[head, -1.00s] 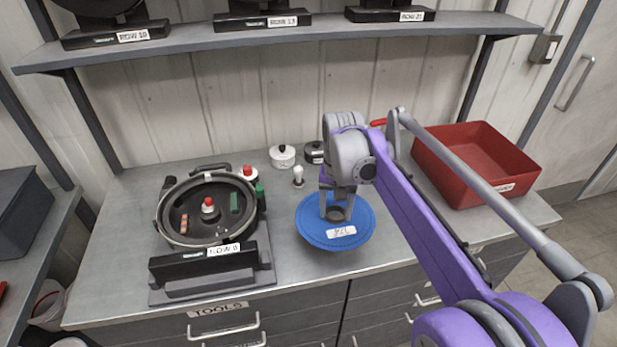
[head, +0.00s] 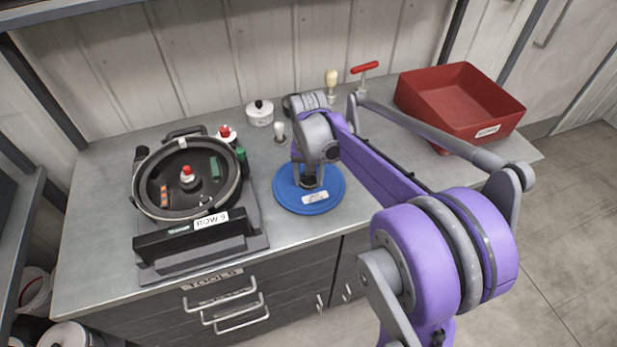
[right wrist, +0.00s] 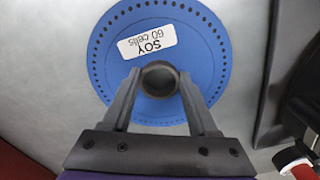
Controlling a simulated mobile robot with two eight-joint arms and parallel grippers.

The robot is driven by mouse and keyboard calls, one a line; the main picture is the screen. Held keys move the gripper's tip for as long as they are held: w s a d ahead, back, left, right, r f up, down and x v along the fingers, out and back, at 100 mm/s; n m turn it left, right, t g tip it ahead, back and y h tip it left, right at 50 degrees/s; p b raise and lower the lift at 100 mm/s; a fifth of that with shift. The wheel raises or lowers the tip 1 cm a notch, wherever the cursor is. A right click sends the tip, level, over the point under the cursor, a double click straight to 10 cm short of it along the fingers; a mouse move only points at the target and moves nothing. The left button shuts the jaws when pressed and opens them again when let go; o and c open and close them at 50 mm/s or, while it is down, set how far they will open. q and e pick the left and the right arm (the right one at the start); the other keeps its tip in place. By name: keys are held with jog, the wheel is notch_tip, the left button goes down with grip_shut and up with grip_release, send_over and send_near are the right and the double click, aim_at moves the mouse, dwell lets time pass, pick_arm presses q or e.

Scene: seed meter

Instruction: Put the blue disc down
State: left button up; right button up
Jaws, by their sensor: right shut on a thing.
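The blue disc (head: 309,195) has a white label and a ring of small holes near its rim. It is at the middle of the bench, right of the black seed meter (head: 190,180); I cannot tell whether it touches the bench top. In the right wrist view the disc (right wrist: 205,60) shows its label, "SOY 60 cells", and a dark round hub (right wrist: 160,79). My right gripper (head: 309,182) is above the disc, and its fingers (right wrist: 160,88) are shut on the hub from both sides. My left gripper is not in view.
A red bin (head: 462,105) stands at the bench's back right. A white pot (head: 260,113), a white-knobbed tool (head: 280,132) and a red T-handle (head: 365,68) stand behind the disc. Bare bench top (head: 400,190) lies right of the disc.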

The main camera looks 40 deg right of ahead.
jog(key=shift+f, duration=0.2)
jog(key=o, duration=1.3)
jog(key=shift+r, duration=0.15)
jog(key=shift+r, duration=0.3)
notch_tip(320, 180, up, 12)
jog(key=shift+f+p, duration=0.25)
jog(key=shift+p, duration=0.2)
